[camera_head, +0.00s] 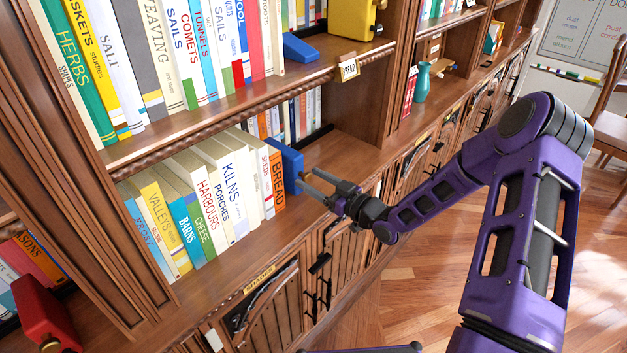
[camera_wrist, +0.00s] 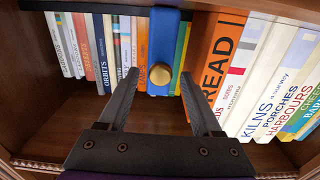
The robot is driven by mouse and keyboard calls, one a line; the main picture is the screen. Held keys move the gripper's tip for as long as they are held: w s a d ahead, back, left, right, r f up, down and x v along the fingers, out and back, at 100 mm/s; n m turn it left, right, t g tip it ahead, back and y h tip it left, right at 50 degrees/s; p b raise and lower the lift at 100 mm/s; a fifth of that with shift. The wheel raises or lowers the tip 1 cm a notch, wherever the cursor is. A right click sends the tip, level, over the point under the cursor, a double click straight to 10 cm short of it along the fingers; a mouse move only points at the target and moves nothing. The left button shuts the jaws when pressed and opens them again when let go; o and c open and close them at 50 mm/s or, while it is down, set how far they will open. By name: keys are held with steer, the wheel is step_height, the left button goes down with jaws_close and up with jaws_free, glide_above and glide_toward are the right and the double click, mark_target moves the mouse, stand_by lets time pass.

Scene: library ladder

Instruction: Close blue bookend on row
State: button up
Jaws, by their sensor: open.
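The blue bookend (camera_head: 291,161) stands on the lower shelf, just right of the row's end book, the orange BREAD (camera_head: 277,181). In the wrist view the bookend (camera_wrist: 164,38) is upright with a round brass knob (camera_wrist: 159,77) on its front. There the orange book (camera_wrist: 217,58) leans, and a gap with back-row books showing separates it from the bookend. My gripper (camera_head: 308,178) is open in front of the bookend. In the wrist view its fingertips (camera_wrist: 159,73) lie on either side of the knob; I cannot tell whether they touch it.
The front row (camera_head: 205,205) leans on the lower shelf. Bare shelf lies right of the bookend, up to a wooden upright (camera_head: 372,95). The upper shelf (camera_head: 235,100) overhangs, carrying books and another blue bookend (camera_head: 299,48). Carved cabinet doors (camera_head: 280,315) are below.

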jaws_close()
stand_by(1.3)
